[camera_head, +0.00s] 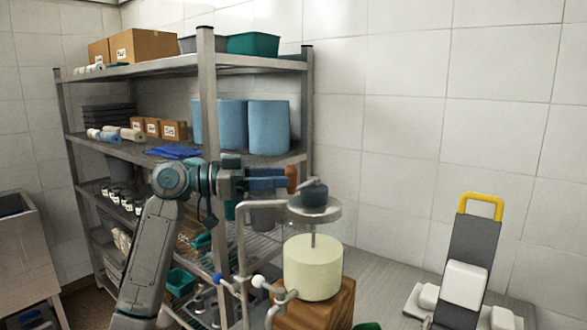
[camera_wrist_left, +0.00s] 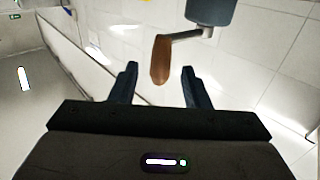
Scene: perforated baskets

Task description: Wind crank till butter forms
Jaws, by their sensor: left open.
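The churn has a cream cylindrical vessel (camera_head: 313,268) on a wooden block, with a thin shaft rising to a dark gear housing (camera_head: 314,194) on a metal plate. Its crank has a brown wooden handle (camera_head: 292,178); the left wrist view also shows the handle (camera_wrist_left: 161,60) hanging from a metal crank arm (camera_wrist_left: 187,36). My left gripper (camera_head: 277,178) is open at the handle. In the left wrist view its fingers (camera_wrist_left: 160,70) stand apart on either side of the handle, with gaps showing. Whether butter is inside cannot be seen. My right gripper is out of view.
A metal rack (camera_head: 205,110) with boxes, blue rolls and bins stands behind my left arm. Bent metal rods with a blue knob (camera_head: 218,278) and white knob (camera_head: 258,281) stand beside the vessel. A dark device with a yellow handle (camera_head: 481,202) is at right. Tiled wall behind.

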